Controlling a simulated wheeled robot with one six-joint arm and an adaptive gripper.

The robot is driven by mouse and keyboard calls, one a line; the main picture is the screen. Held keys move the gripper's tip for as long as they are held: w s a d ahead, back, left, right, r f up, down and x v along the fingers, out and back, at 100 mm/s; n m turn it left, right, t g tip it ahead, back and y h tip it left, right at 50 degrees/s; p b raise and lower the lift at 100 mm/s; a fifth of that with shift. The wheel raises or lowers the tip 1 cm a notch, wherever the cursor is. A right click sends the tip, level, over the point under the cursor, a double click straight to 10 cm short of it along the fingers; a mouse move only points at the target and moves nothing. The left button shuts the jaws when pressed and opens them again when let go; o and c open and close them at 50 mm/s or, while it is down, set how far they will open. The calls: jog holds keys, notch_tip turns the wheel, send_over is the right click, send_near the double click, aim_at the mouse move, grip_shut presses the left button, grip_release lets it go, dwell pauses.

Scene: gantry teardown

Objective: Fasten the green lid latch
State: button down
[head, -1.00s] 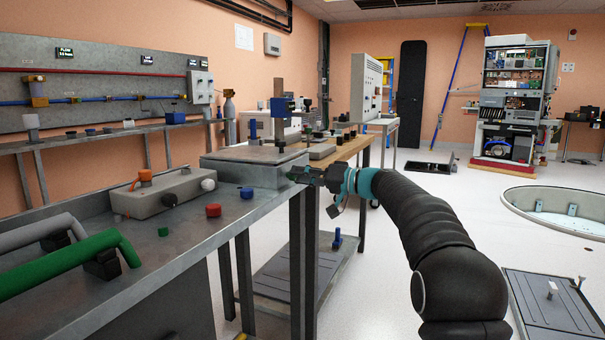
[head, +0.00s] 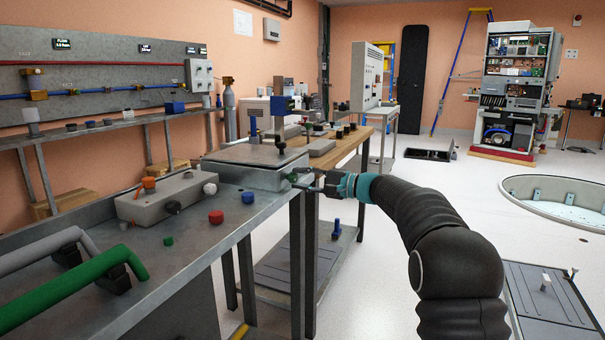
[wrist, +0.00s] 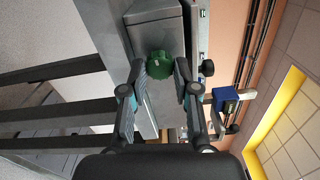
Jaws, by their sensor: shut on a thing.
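The green lid latch (wrist: 148,62) is a dark green, knob-like piece on the end face of a grey metal box in the wrist view. The box with its flat lid (head: 250,154) stands at the bench corner in the head view, and the lid lies flat on top. My gripper (wrist: 164,70) is at the latch, with its fingers shut on it; one finger covers part of the green piece. In the head view my gripper (head: 300,180) reaches the box's right side, where only a little green shows.
A grey block (head: 165,196) with knobs, a red knob (head: 216,217) and a green pipe handle (head: 75,290) are on the metal bench. A blue clamp (head: 279,104) stands by the lid.

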jog(key=shift+r+m+p, duration=0.1)
jog(key=shift+m+p, duration=0.25)
jog(key=shift+m, duration=0.25)
jog(key=c, duration=0.9)
grip_release()
jog(key=shift+o, duration=0.2)
jog(key=v, duration=1.2)
